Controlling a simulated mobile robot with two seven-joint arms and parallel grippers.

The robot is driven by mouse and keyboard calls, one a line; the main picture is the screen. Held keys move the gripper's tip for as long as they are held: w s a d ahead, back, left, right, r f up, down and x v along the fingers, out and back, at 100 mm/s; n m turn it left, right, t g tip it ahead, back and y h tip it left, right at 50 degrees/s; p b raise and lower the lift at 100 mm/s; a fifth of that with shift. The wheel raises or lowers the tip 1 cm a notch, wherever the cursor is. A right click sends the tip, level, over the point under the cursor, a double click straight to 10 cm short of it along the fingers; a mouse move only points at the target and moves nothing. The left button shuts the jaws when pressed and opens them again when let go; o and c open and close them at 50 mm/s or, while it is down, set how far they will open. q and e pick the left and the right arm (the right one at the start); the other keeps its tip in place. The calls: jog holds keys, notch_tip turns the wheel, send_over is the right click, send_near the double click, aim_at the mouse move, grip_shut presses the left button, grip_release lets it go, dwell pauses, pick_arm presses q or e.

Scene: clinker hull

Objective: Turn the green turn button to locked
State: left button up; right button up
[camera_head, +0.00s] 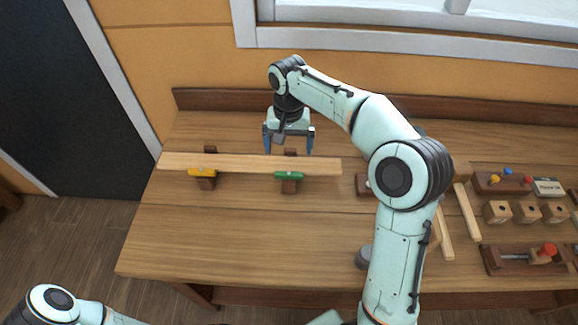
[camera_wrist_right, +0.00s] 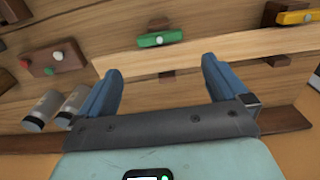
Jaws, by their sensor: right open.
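The green turn button (camera_head: 289,176) sits on a brown wooden block at the front edge of a long pale plank (camera_head: 245,163). It lies lengthwise along the plank's edge. It also shows in the right wrist view (camera_wrist_right: 160,39), with a pale screw head at its middle. My right gripper (camera_head: 288,148) is open and empty, pointing down just behind the plank near the green button. In the right wrist view its two blue fingers (camera_wrist_right: 162,82) are apart, with the button beyond them. My left arm shows only at the lower left; its gripper is out of view.
A yellow turn button (camera_head: 202,172) is on another block to the left. Right of my arm are wooden cubes (camera_head: 527,212), a peg block (camera_head: 502,182), a red-knobbed clamp (camera_head: 525,258) and loose strips (camera_head: 467,212). The front left of the bench (camera_head: 220,235) is clear.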

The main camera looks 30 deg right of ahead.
aim_at(289, 173)
notch_tip(289, 173, down, 10)
jog(key=shift+f+b, duration=0.1)
jog(key=shift+b, duration=0.45)
pick_arm(q)
jog(key=shift+s+f, duration=0.95)
pick_arm(e)
jog(key=shift+f, duration=0.65)
jog(key=c, duration=0.8)
